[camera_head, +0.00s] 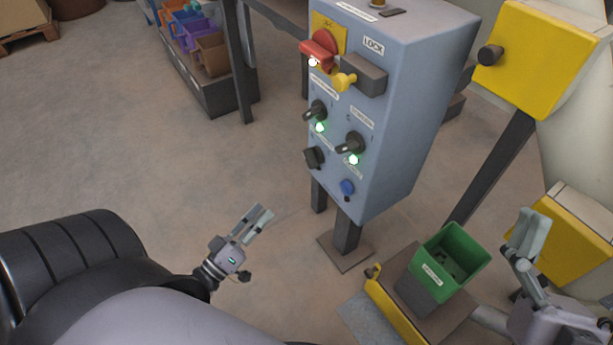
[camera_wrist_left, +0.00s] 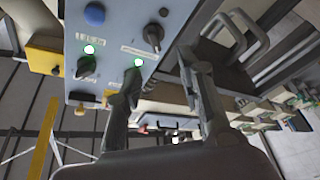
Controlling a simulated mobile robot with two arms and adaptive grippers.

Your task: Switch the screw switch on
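The blue-grey control box (camera_head: 395,110) stands on legs ahead of me. Its front has a right-hand black rotary switch (camera_head: 350,144) under a label that looks like "SCREW", too blurred to be sure, with a lit green lamp below. An upper-left rotary switch (camera_head: 315,110) also has a lit green lamp, and a lower-left knob (camera_head: 314,157) shows none. My left gripper (camera_head: 264,212) is open and empty, low and left of the box. In the left wrist view its fingers (camera_wrist_left: 160,62) stand apart before the inverted panel (camera_wrist_left: 115,35). My right gripper (camera_head: 530,238) is at lower right, its opening unclear.
The box also carries a red switch (camera_head: 319,53), a yellow key-like part (camera_head: 345,81) and a blue button (camera_head: 347,187). A green bin (camera_head: 448,258) stands between box and right gripper. Yellow machine parts (camera_head: 540,60) are at right.

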